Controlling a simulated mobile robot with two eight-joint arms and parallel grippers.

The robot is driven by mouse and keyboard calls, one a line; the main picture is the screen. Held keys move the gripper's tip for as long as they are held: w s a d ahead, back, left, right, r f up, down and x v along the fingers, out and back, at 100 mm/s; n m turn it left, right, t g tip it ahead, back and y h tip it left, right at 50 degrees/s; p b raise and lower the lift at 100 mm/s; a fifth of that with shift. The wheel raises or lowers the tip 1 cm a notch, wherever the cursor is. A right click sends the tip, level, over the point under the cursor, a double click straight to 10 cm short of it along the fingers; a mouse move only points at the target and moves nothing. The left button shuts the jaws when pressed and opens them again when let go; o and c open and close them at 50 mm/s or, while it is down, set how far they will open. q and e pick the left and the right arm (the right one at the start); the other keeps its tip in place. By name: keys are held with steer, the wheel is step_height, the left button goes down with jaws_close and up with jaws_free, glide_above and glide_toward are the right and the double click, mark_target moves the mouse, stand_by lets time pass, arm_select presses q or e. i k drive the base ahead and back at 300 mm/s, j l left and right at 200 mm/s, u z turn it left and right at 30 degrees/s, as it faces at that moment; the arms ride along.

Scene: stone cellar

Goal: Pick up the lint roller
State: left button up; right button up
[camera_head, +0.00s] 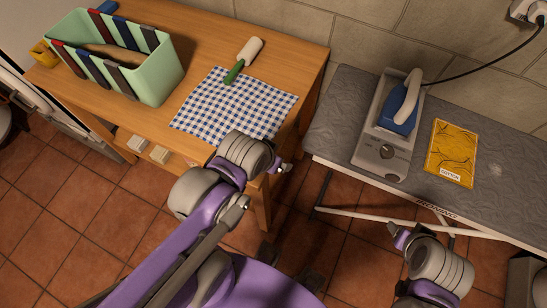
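The lint roller (237,68) has a green handle and a white roll. It lies on the wooden table, and its handle end reaches the back edge of a blue-and-white checked cloth (212,117). My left gripper (283,168) is near the table's front right corner, in front of the cloth and apart from the lint roller. Its fingers are small and partly hidden by the wrist, so their opening is unclear. My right gripper (398,236) is low, in front of the ironing board and far from the lint roller. Its fingers are also mostly hidden.
A wall stands behind.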

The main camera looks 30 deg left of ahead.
mark_target(247, 54)
steer(key=u, duration=1.35)
steer(key=k+j, duration=0.2)
steer(key=j, duration=0.2)
steer(key=k+j+z, duration=0.1)
steer(key=j, duration=0.3)
steer(key=j+z, duration=0.2)
steer(key=j, duration=0.85)
steer(key=i+j+z, duration=0.3)
steer(key=i+j, duration=0.4)
steer(key=j, duration=0.15)
steer(key=i, duration=0.4)
steer(key=l+z, duration=0.05)
